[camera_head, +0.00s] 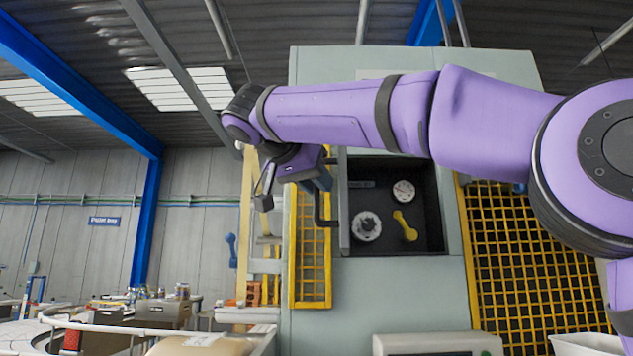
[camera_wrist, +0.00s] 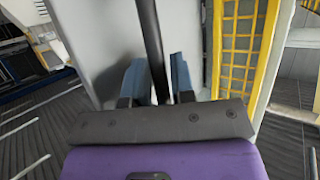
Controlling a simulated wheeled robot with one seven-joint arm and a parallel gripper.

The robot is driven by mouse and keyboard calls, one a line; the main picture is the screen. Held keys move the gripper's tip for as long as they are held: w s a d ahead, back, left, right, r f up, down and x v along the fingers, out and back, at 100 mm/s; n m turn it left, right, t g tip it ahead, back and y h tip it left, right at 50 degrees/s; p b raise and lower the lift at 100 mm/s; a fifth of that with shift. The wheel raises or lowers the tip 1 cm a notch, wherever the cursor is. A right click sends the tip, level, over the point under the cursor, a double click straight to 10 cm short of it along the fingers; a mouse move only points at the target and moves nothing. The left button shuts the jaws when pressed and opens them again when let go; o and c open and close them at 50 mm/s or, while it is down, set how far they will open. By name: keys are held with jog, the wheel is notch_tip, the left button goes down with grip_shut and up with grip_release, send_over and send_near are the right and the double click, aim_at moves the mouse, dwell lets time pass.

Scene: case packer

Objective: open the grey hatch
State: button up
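The grey hatch (camera_head: 344,205) stands swung out from the machine front, seen nearly edge-on at the left side of a dark recess (camera_head: 400,235). Its dark bar handle (camera_head: 318,205) is on the hatch's left face. My gripper (camera_head: 322,180) is at the upper part of this handle. In the wrist view the blue fingers of my gripper (camera_wrist: 159,80) stand on either side of the dark handle (camera_wrist: 150,35), with narrow gaps showing beside it. The grey hatch panel (camera_wrist: 105,35) lies behind them. The fingertip contact is partly hidden in the head view.
Inside the recess are a gauge (camera_head: 403,191), a round dial (camera_head: 366,226) and a yellow handle (camera_head: 405,226). Yellow mesh guards flank the machine on the left (camera_head: 312,265) and right (camera_head: 530,260). A grey box (camera_head: 437,343) juts out below.

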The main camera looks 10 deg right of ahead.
jog(key=shift+o, duration=1)
jog(key=v, duration=1)
jog(key=shift+s+a, duration=0.25)
jog(key=shift+a, duration=0.05)
jog(key=shift+r, duration=0.1)
